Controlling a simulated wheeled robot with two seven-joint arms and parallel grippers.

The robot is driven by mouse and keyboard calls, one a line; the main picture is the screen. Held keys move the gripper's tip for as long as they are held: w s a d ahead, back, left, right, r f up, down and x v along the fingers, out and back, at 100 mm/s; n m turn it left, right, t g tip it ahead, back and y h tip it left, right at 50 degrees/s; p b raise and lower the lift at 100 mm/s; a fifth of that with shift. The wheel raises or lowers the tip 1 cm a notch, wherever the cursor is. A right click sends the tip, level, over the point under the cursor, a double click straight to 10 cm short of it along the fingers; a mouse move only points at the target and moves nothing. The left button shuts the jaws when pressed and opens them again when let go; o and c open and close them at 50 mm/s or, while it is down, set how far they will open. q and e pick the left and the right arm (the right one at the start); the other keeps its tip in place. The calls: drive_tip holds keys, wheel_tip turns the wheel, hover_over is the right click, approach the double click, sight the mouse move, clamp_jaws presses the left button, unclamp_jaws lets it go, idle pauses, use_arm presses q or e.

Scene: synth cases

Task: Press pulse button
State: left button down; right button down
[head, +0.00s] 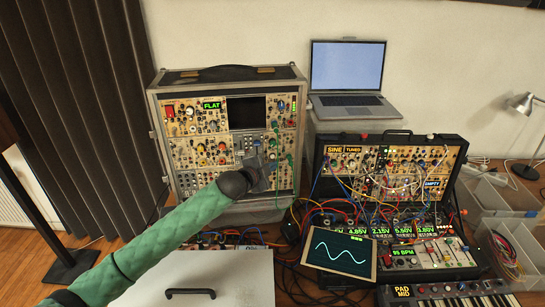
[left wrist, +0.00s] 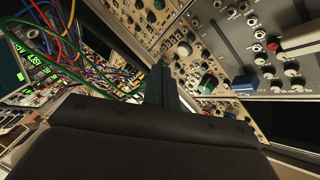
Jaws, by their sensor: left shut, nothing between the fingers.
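My left gripper (head: 259,172) is in front of the lower middle of the tall synth case (head: 152,112). In the left wrist view the shut fingers (left wrist: 161,82) point at that case's panel and hold nothing. I cannot read a pulse label in either view, so I cannot tell which control is the pulse button. A blue rectangular control (left wrist: 243,88) sits on the grey module (left wrist: 235,45) to the right of the fingers. A red and white part (left wrist: 296,44) is further right. I cannot tell if the fingertips touch the panel. My right gripper is not in view.
A second, lower synth case (head: 455,150) with many patch cables stands to the right, below a laptop (head: 346,68). A tablet with a sine wave (head: 340,250) lies in front of it.

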use_arm(q)
drive_tip(key=shift+s+d+p, duration=0.15)
drive_tip(key=shift+s+p, duration=0.1)
drive_tip(key=shift+s, duration=0.75)
drive_tip(key=shift+s+d+p, duration=0.15)
drive_tip(key=shift+s+p, duration=0.05)
drive_tip(key=shift+s, duration=0.75)
